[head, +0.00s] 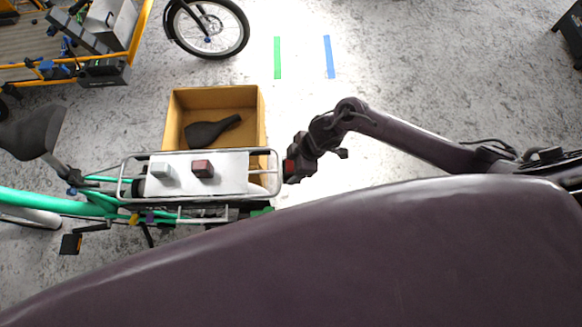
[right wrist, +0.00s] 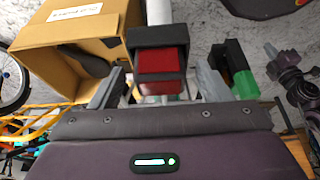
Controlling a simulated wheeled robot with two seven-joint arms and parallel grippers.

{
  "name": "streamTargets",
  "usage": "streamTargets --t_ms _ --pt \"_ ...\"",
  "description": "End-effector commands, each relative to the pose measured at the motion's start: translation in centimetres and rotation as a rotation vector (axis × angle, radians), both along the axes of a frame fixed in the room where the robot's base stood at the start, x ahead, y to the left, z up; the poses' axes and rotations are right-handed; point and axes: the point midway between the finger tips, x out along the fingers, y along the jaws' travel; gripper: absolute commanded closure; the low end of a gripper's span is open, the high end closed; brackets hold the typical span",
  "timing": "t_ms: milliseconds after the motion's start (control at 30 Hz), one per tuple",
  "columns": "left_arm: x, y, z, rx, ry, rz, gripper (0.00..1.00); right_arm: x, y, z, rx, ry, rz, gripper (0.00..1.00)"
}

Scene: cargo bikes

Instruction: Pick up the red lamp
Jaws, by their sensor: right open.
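The red lamp (head: 290,168), in a dark housing, sits at the right end of the teal bike's rear rack (head: 275,168). In the right wrist view the red lamp (right wrist: 160,70) is centred between the two grey fingers. My right gripper (head: 297,160) is at the lamp in the head view, with its fingertips partly hidden. In the right wrist view its jaws (right wrist: 158,78) are open, with a visible gap on each side of the lamp. My left gripper is not in view.
On the rack plate stand a white block (head: 160,170) and a dark red block (head: 203,169). A cardboard box (head: 173,120) with a black saddle (head: 210,131) lies behind the rack. A yellow cargo bike (head: 137,30) stands at upper left. Floor right of the box is clear.

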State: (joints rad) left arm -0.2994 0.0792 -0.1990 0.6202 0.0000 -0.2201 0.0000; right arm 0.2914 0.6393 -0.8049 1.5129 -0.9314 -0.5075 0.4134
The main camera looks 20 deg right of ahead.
Motion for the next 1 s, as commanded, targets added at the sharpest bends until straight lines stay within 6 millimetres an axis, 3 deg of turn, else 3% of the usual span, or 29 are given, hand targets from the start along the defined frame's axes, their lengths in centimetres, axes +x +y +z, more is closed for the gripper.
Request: streamTargets --t_ms 33,400,767,1000 --pt "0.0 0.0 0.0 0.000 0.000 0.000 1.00 0.0 0.0 0.0 0.000 0.000 0.000 0.33" --pt "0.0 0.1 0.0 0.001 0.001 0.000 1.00 0.0 0.0 0.1 0.000 0.000 0.000 0.78" --pt "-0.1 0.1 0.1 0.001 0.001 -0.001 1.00 0.1 0.0 0.8 0.001 -0.002 0.001 0.79" --pt "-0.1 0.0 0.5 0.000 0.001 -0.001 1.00 0.1 0.0 4.4 0.002 -0.005 0.002 0.79"
